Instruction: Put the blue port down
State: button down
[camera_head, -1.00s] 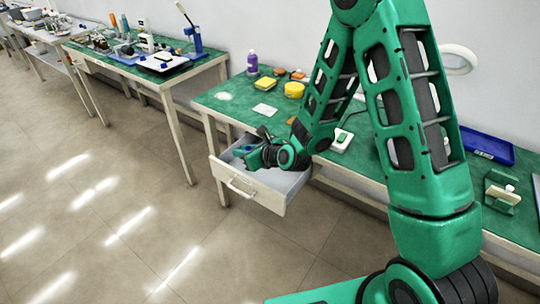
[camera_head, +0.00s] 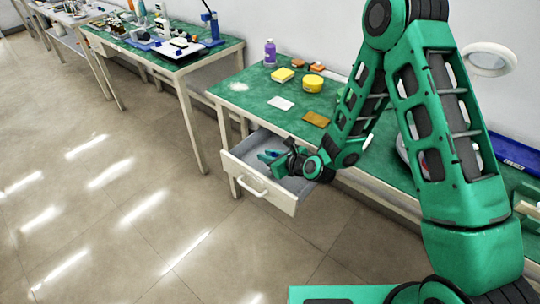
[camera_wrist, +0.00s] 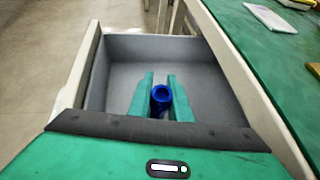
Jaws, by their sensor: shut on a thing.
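The blue port (camera_wrist: 161,96) is a short blue cylinder with a round dark opening, seen in the wrist view between the two green fingers. My gripper (camera_wrist: 160,88) is shut on it, with a finger on each side. Below the port is the open grey drawer (camera_wrist: 120,50), and I cannot tell whether the port touches its floor. In the head view my gripper (camera_head: 272,156) is at the open drawer, and the port is too small there to tell clearly.
The drawer walls and white front (camera_head: 262,188) surround my gripper closely. The green table (camera_head: 250,98) above holds a purple bottle (camera_head: 270,53), a yellow tub (camera_head: 313,83), a yellow block (camera_head: 283,75), a white card (camera_head: 281,103) and a brown card (camera_head: 317,119).

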jog(key=shift+f, duration=0.35)
jog(key=shift+f, duration=0.25)
jog(key=c, duration=1.6)
grip_release()
jog(key=shift+r, duration=0.15)
